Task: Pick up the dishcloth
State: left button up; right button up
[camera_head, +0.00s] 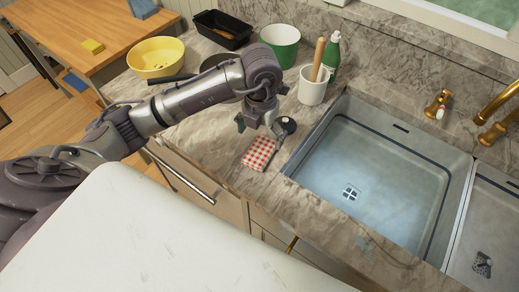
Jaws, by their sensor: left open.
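The dishcloth (259,153) is red and white checked and appears folded. It lies on the marble counter (215,158) left of the sink, near the counter's front edge. My left gripper (256,124) is open and points down just above and behind the cloth. I cannot tell whether its fingers touch anything. My right gripper is not in view.
The sink (370,170) opens to the right. Behind stand a white crock (312,91), a green bottle (332,55), a green pot (281,50) and a yellow colander (156,62).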

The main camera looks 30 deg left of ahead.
aim_at(261, 149)
pick_arm(q)
jog(key=shift+w+f, duration=0.2)
jog(key=shift+f, duration=0.3)
jog(key=shift+w+f, duration=0.15)
jog(key=shift+f, duration=0.35)
jog(key=shift+a+f+p, duration=0.1)
jog(key=shift+f+p, duration=0.55)
notch_tip(261, 149, down, 4)
jog(key=shift+w+a+r+p, duration=0.15)
jog(key=shift+r+p, duration=0.1)
jog(key=shift+p, duration=0.45)
jog(key=shift+f, duration=0.2)
jog(key=c, duration=1.1)
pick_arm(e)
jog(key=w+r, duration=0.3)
pick_arm(q)
jog(key=shift+c, duration=0.2)
